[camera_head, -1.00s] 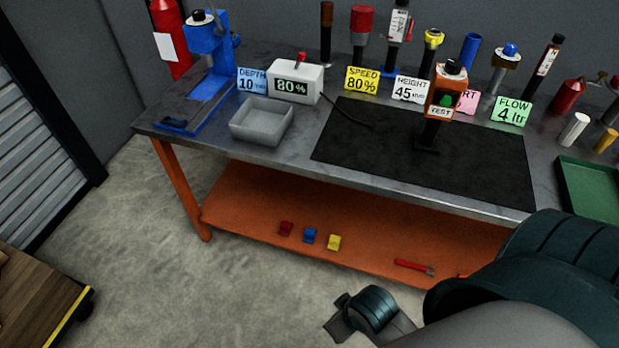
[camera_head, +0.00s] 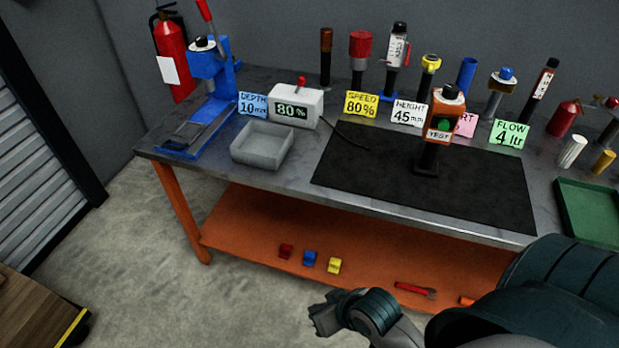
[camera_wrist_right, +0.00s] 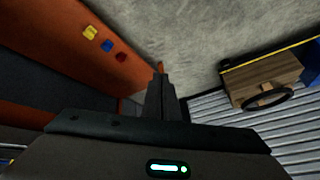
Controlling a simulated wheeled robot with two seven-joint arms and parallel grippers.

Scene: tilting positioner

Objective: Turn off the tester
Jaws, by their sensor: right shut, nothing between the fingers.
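The tester (camera_head: 440,131) is an orange box on a black post, standing upright on the dark mat. It has a green button, a label reading TEST and a black knob on top. My right gripper (camera_head: 318,318) is low in front of the bench, well apart from the tester. It is shut and empty; its closed fingers (camera_wrist_right: 159,80) also show in the right wrist view, which does not show the tester. My left gripper is not in view.
The metal bench (camera_head: 225,182) carries a grey tray (camera_head: 262,160), a white box reading 80% (camera_head: 296,108), a blue press (camera_head: 208,62) and several tools behind label cards. A green tray (camera_head: 588,212) is at right. Small blocks lie on the orange shelf (camera_head: 240,225). A wooden cart (camera_wrist_right: 262,78) shows in the wrist view.

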